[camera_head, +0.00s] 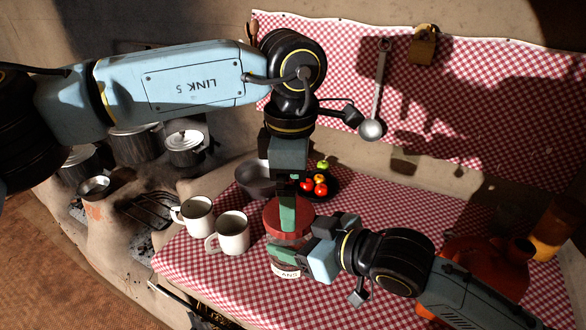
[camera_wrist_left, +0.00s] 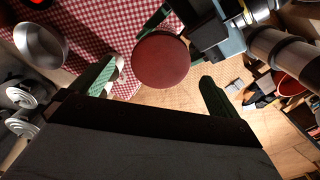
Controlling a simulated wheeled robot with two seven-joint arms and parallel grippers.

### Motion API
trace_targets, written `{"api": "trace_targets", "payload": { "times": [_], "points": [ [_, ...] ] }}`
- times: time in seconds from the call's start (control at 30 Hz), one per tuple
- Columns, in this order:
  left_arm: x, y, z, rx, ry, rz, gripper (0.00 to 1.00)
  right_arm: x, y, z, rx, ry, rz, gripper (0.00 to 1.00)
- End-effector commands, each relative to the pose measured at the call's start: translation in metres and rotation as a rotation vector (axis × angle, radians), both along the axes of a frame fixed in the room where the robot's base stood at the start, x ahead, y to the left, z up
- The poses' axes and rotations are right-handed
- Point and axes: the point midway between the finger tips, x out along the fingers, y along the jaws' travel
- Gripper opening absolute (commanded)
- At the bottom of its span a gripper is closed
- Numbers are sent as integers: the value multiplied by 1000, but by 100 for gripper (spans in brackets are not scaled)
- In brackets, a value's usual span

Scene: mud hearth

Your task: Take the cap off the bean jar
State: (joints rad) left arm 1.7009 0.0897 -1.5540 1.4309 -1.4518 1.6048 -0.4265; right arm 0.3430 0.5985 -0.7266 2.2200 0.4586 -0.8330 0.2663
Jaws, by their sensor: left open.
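The bean jar (camera_head: 286,268) is a clear jar with a red cap (camera_head: 272,222) and a label whose visible letters end in "ANS". It looks upright over the checked cloth. My left gripper (camera_head: 288,214) points down at the cap from above and is open. One green finger shows in front of the cap. In the left wrist view the round red cap (camera_wrist_left: 160,61) lies just beyond the gap between the two spread fingers. My right gripper (camera_head: 301,246) comes in from the right and is shut on the jar's body below the cap. Its fingertips are partly hidden.
Two white mugs (camera_head: 231,233) stand close left of the jar. A grey bowl (camera_head: 256,180) and a dark plate with tomatoes (camera_head: 319,187) are behind it. An orange-red pot (camera_head: 489,262) stands at the right. Pots (camera_head: 185,146) sit on the hearth. Checked cloth is bare at front left.

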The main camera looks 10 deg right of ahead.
Motion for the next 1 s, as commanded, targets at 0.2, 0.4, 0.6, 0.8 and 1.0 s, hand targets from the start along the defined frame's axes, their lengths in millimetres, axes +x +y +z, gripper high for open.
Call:
{"api": "trace_targets", "payload": {
  "times": [0.2, 0.4, 0.6, 0.8, 1.0],
  "points": [
    [0, 0, -31, -1, 3, -1, 100, 0, 0, 1, 2, -3, 0, 4],
    [0, -1, -41, -4, 1, -1, 100, 0, 0, 1, 2, -3, 0, 4],
    [0, -1, -42, -4, 1, -1, 100, 0, 0, 1, 2, -3, 0, 4],
    [0, -1, -42, -4, 2, -1, 79, 0, 0, 1, 2, -3, 0, 4],
    [0, -1, -41, -4, 1, 0, 53, 0, 1, 1, 2, -3, 1, 4]
  ]
}}
